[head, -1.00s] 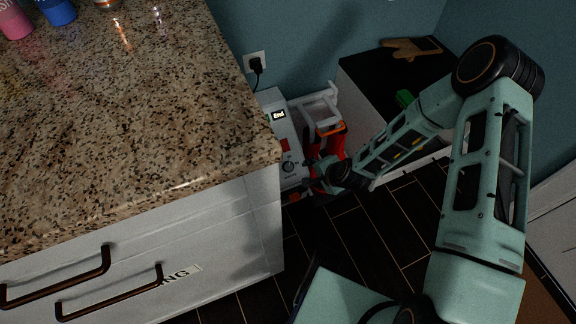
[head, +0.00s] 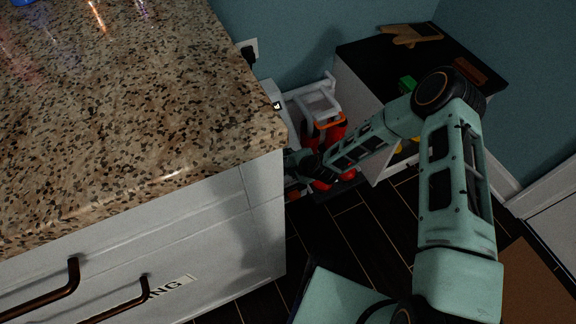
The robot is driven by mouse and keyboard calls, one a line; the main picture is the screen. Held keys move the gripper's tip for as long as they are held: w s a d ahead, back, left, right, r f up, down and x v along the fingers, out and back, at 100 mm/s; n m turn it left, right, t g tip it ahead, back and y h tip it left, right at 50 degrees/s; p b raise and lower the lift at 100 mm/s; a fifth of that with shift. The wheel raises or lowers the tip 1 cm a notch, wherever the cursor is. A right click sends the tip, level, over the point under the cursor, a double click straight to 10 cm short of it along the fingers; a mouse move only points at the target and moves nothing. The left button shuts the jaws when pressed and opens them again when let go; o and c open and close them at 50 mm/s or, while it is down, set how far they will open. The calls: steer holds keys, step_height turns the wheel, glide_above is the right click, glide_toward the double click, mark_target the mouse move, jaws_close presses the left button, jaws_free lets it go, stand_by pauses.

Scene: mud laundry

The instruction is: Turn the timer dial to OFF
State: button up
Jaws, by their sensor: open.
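The white appliance (head: 268,90) stands beyond the counter's right corner, against the back wall. Only a strip of it shows, with a small part of its display label (head: 277,105). The timer dial is hidden behind the counter corner and my gripper. My gripper (head: 293,159) is low at the counter's corner, pointing left toward the hidden front of the appliance. Its fingertips are mostly hidden by the counter edge; it is open. I cannot tell whether it touches the dial.
The granite counter (head: 120,110) with white drawers fills the left. A grey rack (head: 318,98) and red items (head: 335,135) stand behind my arm. A black-topped cabinet (head: 365,52) holds a wooden object (head: 408,36) and a green block (head: 407,83). Dark floor (head: 350,235) is open in front.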

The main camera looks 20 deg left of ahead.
steer(key=shift+w+a+f, duration=0.2)
steer(key=shift+a+f, duration=0.1)
steer(key=shift+f, duration=0.2)
steer(key=c, duration=1.2)
steer(key=shift+o, duration=0.2)
